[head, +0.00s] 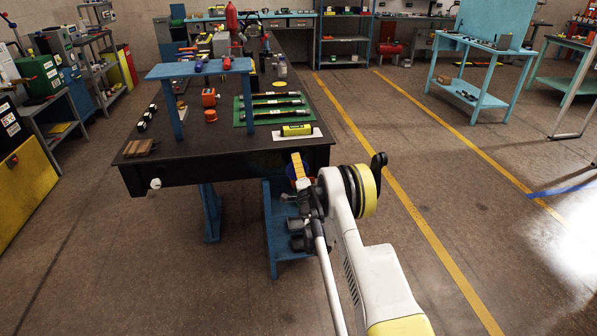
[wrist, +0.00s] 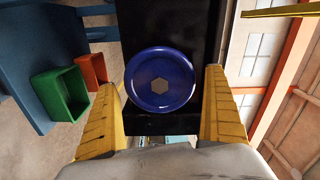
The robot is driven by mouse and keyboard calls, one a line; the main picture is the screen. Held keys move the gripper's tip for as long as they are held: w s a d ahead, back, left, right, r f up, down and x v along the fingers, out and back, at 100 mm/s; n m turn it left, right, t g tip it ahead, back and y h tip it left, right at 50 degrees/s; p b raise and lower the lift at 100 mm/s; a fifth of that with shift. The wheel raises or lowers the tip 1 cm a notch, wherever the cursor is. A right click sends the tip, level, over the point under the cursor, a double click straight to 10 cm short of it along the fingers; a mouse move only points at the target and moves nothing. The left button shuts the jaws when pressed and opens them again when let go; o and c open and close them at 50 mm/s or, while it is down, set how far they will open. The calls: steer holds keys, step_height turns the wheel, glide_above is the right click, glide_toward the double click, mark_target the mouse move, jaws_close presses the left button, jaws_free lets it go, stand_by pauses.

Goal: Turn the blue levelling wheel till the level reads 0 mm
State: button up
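The blue levelling wheel (wrist: 160,98) is round with a hexagonal centre and sits on a dark face. In the head view only a blue sliver of the wheel (head: 290,172) shows beside my gripper (head: 299,168), at the bench's right front corner. In the wrist view my gripper (wrist: 160,82) is open, with one yellow finger on each side of the wheel. Gaps show between fingers and rim; I cannot tell how deep the wheel lies between them. A yellow-green block (head: 296,130), possibly the level, lies on a white plate above that corner. Its reading is too small to read.
The black bench (head: 240,148) carries a green mat (head: 240,117) with dark hoses, a blue stand (head: 174,110) and orange parts (head: 209,97). A blue shelf (head: 281,240) stands below the corner. A green bin (wrist: 58,97) and a red bin (wrist: 92,70) lie left in the wrist view.

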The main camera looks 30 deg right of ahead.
mark_target(291, 168)
steer(key=v, duration=0.7)
steer(key=shift+s, duration=0.25)
steer(key=shift+a+r, duration=0.1)
steer(key=s+a+r+n+g+y, duration=0.1)
steer(key=a+r+n+y, duration=0.25)
steer(key=a+r, duration=0.5)
steer(key=s+a+r+n+g+y, duration=0.15)
steer(key=a+r+n, duration=0.35)
steer(key=r, duration=0.6)
steer(key=s+a+r+n+g+y, duration=0.1)
steer(key=s+a+r+n, duration=0.25)
steer(key=s, duration=0.25)
steer(key=s+a+r+n+g+y, duration=0.1)
steer(key=s+a+r+n+g, duration=0.1)
steer(key=s+a+r, duration=0.3)
steer(key=s+f+n+g+h, duration=0.1)
steer(key=s+f+n+g, duration=0.1)
steer(key=s, duration=1.3)
steer(key=s+f+n+g+h, duration=0.1)
steer(key=s+f+n+g, duration=0.2)
steer(key=s, duration=1.2)
steer(key=shift+f, duration=0.8)
